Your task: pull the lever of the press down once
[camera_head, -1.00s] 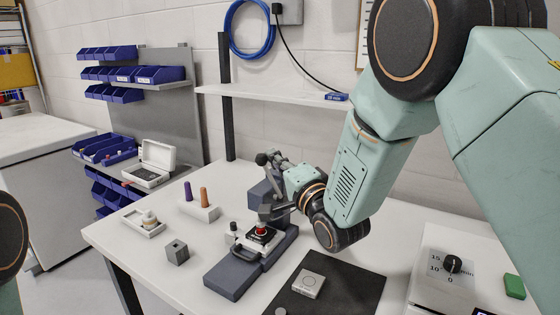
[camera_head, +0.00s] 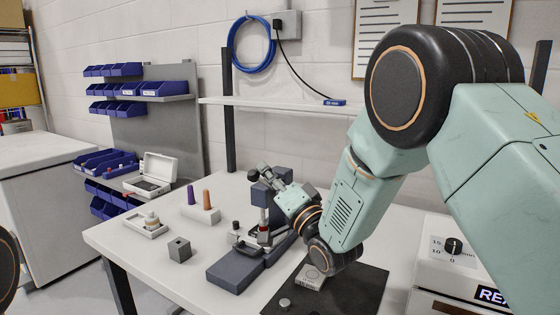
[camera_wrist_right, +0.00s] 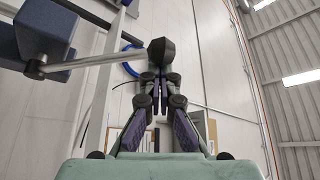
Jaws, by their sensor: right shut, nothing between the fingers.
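The press stands on the white table, with a dark blue-grey base (camera_head: 235,272) and column (camera_head: 284,174). My right gripper (camera_head: 262,178) is beside the upper part of the press, fingers pointing up and left. In the right wrist view, the lever (camera_wrist_right: 95,62) is a thin metal rod running from the dark press head to a black knob (camera_wrist_right: 158,50). The shut, empty fingers (camera_wrist_right: 157,85) are right at the knob; whether they touch it I cannot tell. In the head view, my arm and hand partly hide the lever. My left gripper is out of view.
A small grey block (camera_head: 179,250), a holder with purple and orange pegs (camera_head: 206,214) and a white tray (camera_head: 135,222) stand left of the press. A black mat (camera_head: 350,292) lies front right, beside a white dial box (camera_head: 440,245). A shelf (camera_head: 290,105) is behind.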

